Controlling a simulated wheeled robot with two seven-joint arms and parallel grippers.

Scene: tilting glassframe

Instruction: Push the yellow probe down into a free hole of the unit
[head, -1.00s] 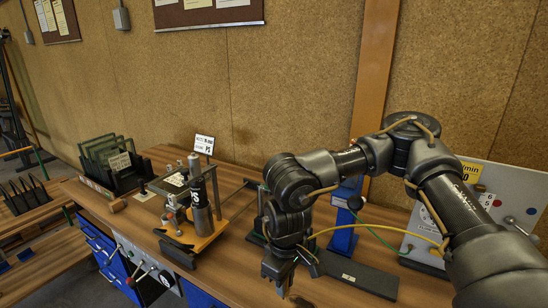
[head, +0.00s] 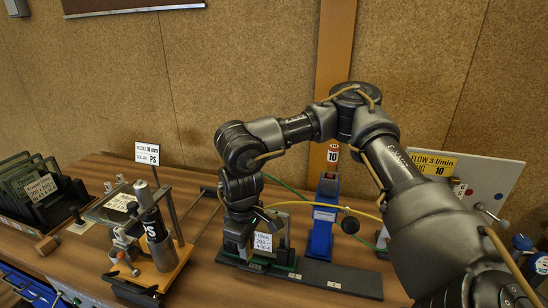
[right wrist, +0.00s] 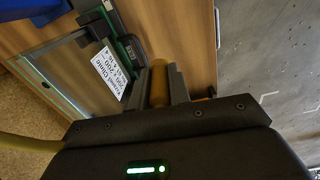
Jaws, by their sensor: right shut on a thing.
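My right gripper (head: 238,252) is at the left end of the framed glass unit (head: 264,243), which stands on a long dark base. In the right wrist view the gripper (right wrist: 160,88) is shut on the yellow probe (right wrist: 160,84), a short yellow-brown cylinder between the fingers. The unit, with its white label (right wrist: 107,74), lies just left of the fingers there. The probe is hidden in the head view. The unit's holes cannot be made out, nor whether the probe touches one. My left gripper is not in view.
A blue post (head: 322,222) stands behind the base (head: 335,279). Yellow and green hoses run right towards a white flow panel (head: 485,190). A wooden-based fixture with a black PS cartridge (head: 154,226) stands left, a rack of glass panes (head: 35,190) farther left.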

